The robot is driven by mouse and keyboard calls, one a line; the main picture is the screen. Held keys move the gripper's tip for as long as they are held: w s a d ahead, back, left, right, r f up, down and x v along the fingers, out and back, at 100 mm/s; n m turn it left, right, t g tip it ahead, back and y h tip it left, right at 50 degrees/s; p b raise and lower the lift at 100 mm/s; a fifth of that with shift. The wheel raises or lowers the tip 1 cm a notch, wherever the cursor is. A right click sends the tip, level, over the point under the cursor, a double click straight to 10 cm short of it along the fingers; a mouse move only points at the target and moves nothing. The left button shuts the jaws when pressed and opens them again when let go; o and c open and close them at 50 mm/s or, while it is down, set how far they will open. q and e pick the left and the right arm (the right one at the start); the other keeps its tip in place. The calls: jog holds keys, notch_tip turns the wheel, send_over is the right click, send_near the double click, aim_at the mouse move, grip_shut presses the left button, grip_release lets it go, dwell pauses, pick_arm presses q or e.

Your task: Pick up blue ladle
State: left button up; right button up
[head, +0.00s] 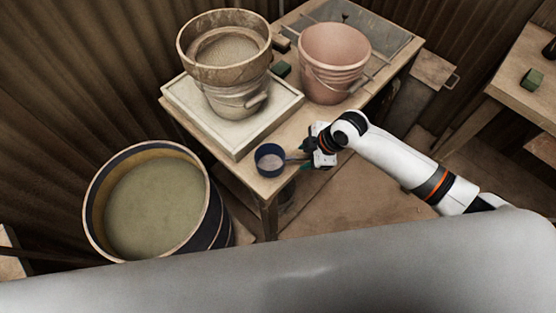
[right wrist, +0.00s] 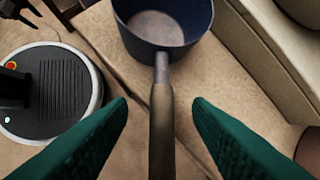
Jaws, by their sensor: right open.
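The blue ladle (head: 270,160) sits at the front edge of the wooden table, its handle pointing right toward my right gripper. In the right wrist view the ladle's dark blue bowl (right wrist: 163,28) is at the top and its grey-brown handle runs down between the fingers. My right gripper (head: 306,154) is at the handle in the head view. Its green fingers (right wrist: 160,110) are open, one on each side of the handle, with a gap on both sides. My left gripper is out of view.
A white tray (head: 187,96) holds a bucket with a sieve (head: 223,48) on top. A pink bucket (head: 335,58) stands to the right on the table (head: 282,101). A large barrel (head: 150,203) of greenish liquid stands at the left. A green block (head: 532,79) lies on another table.

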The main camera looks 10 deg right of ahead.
aim_at(303, 155)
jog(key=shift+x, duration=1.3)
jog(key=shift+r, duration=0.1)
grip_shut()
jog(key=shift+w+r, duration=0.1)
notch_tip(303, 155, up, 10)
jog(key=shift+f+b, duration=0.1)
jog(key=shift+b, duration=0.2)
